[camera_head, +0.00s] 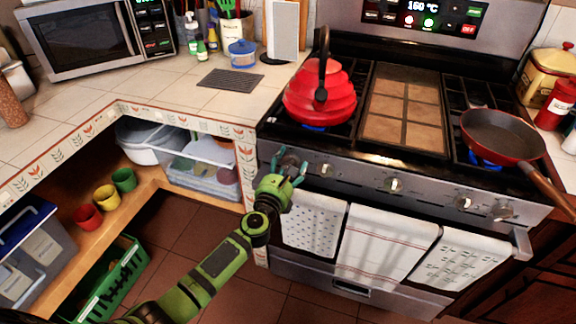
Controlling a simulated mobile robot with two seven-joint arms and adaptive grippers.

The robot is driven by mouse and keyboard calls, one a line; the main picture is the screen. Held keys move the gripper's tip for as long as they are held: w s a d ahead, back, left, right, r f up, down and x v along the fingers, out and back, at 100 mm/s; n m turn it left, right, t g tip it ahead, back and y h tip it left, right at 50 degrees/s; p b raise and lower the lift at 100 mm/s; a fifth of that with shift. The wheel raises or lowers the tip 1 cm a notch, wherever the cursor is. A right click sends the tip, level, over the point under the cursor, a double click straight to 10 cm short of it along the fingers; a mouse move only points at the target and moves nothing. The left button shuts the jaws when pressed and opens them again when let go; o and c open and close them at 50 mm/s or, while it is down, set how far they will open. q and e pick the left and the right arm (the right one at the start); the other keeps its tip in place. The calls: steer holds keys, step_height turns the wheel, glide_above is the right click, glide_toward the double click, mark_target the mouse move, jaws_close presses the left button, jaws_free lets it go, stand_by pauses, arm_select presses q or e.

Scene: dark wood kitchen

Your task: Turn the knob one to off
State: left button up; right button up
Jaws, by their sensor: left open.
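The stove (360,178) has a row of several metal knobs along its front panel. The leftmost knob (290,159) is partly hidden by my left gripper (289,166), whose teal fingers are open on either side of it. I cannot tell whether they touch it. A second knob (326,170) is just to the right of the gripper. A red kettle (320,96) stands on the left burner, with a blue flame (313,127) under its front. My right gripper is not in view.
A red frying pan (500,132) sits on the right burner over a blue flame, its handle sticking out past the front. Towels (375,245) hang from the oven handle below the knobs. An open shelf with bins (205,165) is at left.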

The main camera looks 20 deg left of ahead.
arm_select(q)
steer(key=c, duration=1.1)
